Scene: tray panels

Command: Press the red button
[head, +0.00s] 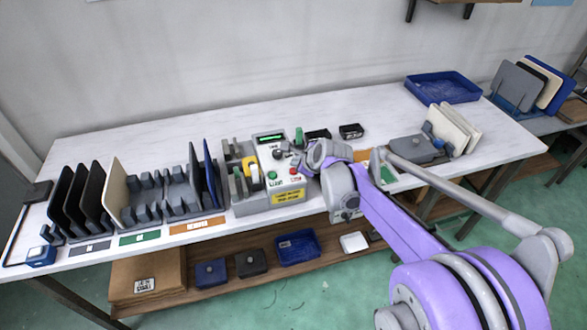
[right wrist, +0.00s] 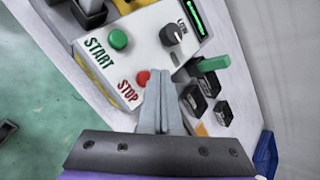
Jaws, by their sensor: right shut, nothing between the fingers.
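The red button (right wrist: 143,77), marked STOP, is on the light panel of the control box (right wrist: 150,25). In the head view the red button (head: 293,171) is a small spot just left of my right gripper (head: 304,168). In the right wrist view the shut, empty fingers of this gripper (right wrist: 160,73) appear just right of the red button and overlap its edge. I cannot tell whether they touch it. A green button (right wrist: 118,39), marked START, and a dark knob (right wrist: 173,33) are on the same panel. My left gripper is not in view.
A rack (head: 165,200) with upright panels stands left of the control box. A blue tray (head: 442,88) is at the back right. The table's back middle is clear.

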